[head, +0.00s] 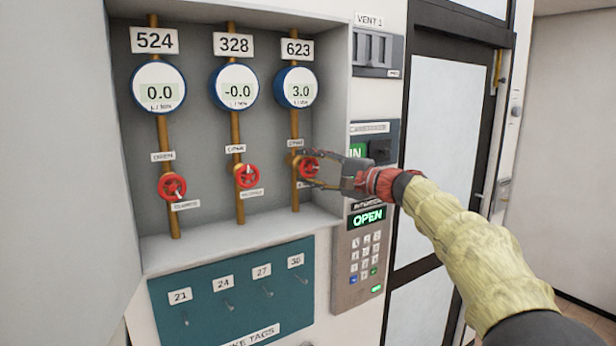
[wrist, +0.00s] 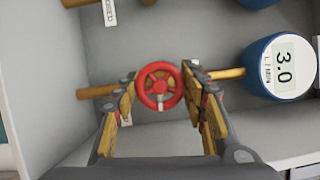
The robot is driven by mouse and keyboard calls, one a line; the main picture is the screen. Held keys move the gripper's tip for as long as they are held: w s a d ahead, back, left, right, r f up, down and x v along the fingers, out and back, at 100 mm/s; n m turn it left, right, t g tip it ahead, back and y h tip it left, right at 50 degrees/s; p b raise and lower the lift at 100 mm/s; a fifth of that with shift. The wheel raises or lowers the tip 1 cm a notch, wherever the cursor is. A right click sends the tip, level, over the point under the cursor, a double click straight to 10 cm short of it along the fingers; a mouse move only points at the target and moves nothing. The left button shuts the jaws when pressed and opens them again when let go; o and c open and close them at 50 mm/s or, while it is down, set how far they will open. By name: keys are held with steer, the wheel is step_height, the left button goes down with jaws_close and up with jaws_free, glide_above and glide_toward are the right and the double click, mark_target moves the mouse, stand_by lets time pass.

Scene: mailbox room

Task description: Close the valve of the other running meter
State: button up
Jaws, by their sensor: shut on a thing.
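Three meters hang in an open wall cabinet. Meter 623 also shows in the wrist view (wrist: 283,68), reading 3.0. Its red valve wheel (wrist: 160,86) sits on the brass pipe below it, between the fingers of my gripper (wrist: 161,92). My gripper is shut on this wheel; it also shows in the head view (head: 310,168), where its fingers partly cover the wheel. The 524 wheel (head: 172,187) and 328 wheel (head: 247,176) stand free.
A keypad (head: 361,262) showing OPEN is right of the cabinet, below my gripper. A teal hook board (head: 215,300) with number tags is under the cabinet's ledge (head: 225,243). A dark-framed glass door (head: 440,130) stands to the right. The cabinet's right side wall is close to my gripper.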

steer(key=m+b, duration=0.1)
steer(key=m, duration=0.1)
steer(key=m+t+b, duration=0.1)
steer(key=m, duration=0.1)
steer(key=m+t+y+b, duration=0.1)
steer(key=m, duration=0.1)
steer(key=shift+f+b, duration=0.25)
steer(key=shift+b, duration=0.1)
steer(key=m+t+b, duration=0.1)
steer(key=m, duration=0.2)
steer(key=m+t+b, duration=0.2)
steer(key=m, duration=0.1)
steer(key=shift+h, duration=0.3)
steer(key=shift+w+m, duration=0.1)
steer(key=shift+m, duration=0.4)
steer(key=o, duration=0.9)
steer(key=shift+c, duration=0.2)
steer(key=o, duration=0.3)
steer(key=shift+r, duration=0.2)
steer(key=v, duration=1.2)
steer(key=shift+f, duration=0.1)
